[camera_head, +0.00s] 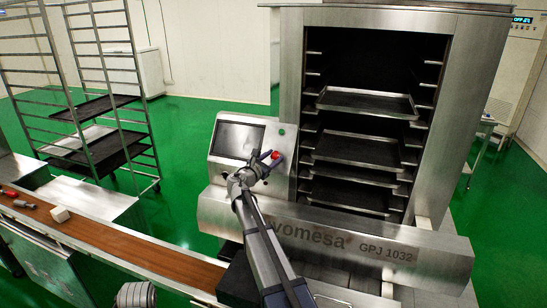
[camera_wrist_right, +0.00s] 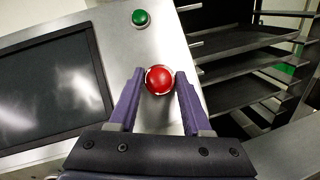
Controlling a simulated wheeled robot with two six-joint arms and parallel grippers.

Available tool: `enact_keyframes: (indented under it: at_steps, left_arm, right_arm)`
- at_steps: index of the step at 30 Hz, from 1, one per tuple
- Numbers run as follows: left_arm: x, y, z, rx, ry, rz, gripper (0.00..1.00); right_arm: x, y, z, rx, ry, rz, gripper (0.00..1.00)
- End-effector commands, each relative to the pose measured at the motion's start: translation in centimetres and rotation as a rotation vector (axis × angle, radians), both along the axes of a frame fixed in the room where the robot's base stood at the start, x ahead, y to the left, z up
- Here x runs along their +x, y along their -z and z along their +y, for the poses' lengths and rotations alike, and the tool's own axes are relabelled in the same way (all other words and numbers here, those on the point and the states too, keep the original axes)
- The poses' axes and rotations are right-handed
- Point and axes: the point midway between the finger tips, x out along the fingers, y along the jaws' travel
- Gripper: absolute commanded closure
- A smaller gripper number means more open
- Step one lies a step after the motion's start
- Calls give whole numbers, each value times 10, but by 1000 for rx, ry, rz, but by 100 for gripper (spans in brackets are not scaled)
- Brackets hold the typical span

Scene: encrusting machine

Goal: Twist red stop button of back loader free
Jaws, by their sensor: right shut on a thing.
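The red stop button (camera_head: 275,155) is on the sloped control panel of the back loader (camera_head: 320,230). In the right wrist view the red button (camera_wrist_right: 159,80) sits between the tips of my right gripper (camera_wrist_right: 159,86), one finger on each side. My right gripper (camera_head: 267,162) reaches the panel from below and is shut on the button. My left gripper does not show in either view.
A dark screen (camera_head: 238,139) is left of the button and a green button (camera_wrist_right: 140,18) is above it. A brown conveyor belt (camera_head: 110,240) runs at lower left, with a tray rack (camera_head: 85,100) behind.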

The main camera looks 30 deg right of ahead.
Motion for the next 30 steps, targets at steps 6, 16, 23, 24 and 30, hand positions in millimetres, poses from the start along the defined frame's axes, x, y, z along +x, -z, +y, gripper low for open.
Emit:
enact_keyframes:
  at_steps: [6,16,23,24,30]
  left_arm:
    - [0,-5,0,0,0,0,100]
    - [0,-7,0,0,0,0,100]
    - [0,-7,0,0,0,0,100]
    - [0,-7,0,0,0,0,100]
    - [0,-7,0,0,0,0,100]
  right_arm:
    - [4,-1,-1,53,57,-62,100]
    - [3,0,-2,83,89,-98,100]
    - [3,0,-2,84,90,-99,100]
    - [3,0,-2,84,90,-99,100]
    - [3,0,-2,83,90,-98,38]
